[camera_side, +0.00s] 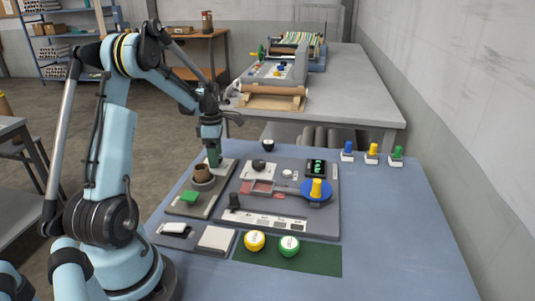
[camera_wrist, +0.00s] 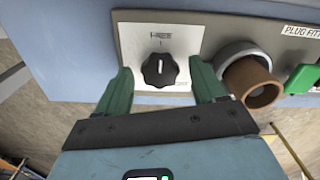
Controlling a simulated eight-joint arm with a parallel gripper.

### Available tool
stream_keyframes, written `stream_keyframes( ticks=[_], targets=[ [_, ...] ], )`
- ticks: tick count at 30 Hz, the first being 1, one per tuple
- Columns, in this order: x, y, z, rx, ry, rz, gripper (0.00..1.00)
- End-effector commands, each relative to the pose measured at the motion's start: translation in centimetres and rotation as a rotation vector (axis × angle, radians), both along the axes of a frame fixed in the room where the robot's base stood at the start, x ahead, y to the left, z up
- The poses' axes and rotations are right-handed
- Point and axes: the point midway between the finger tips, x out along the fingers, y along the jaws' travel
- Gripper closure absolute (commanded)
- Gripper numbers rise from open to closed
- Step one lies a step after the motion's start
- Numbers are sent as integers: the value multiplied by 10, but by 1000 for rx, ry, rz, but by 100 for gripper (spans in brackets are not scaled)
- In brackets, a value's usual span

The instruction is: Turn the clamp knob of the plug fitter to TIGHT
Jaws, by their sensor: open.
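The clamp knob (camera_wrist: 160,70) is black and scalloped, on a white plate (camera_wrist: 195,36) of the plug fitter. Its white pointer mark points up in the wrist view, toward a small label I cannot read surely. My gripper (camera_wrist: 159,66) is open, with one green finger on each side of the knob; whether they touch it I cannot tell. In the side view my gripper (camera_side: 214,157) is low over the far end of the plug fitter (camera_side: 181,208) and hides the knob. The plug fitter also has a brown cylinder (camera_side: 202,171) in a grey ring and a green button (camera_side: 190,198).
Right of the plug fitter is a grey panel (camera_side: 320,226) with a blue disc (camera_side: 327,192) and yellow knob. Three small coloured-top pieces stand at the back right. The right table area is clear.

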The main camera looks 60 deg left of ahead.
Motion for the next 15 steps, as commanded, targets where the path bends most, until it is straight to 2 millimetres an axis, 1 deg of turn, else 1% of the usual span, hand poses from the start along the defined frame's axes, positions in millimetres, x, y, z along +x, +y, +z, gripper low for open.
stream_keyframes(
  ticks=[2,3,13,14,15],
  targets=[
    [0,0,0,0,0,0,31],
    [0,0,0,0,0,0,32],
    [0,0,0,0,0,0,83],
    [0,0,0,0,0,0,87],
    [0,0,0,0,0,0,87]
  ],
)
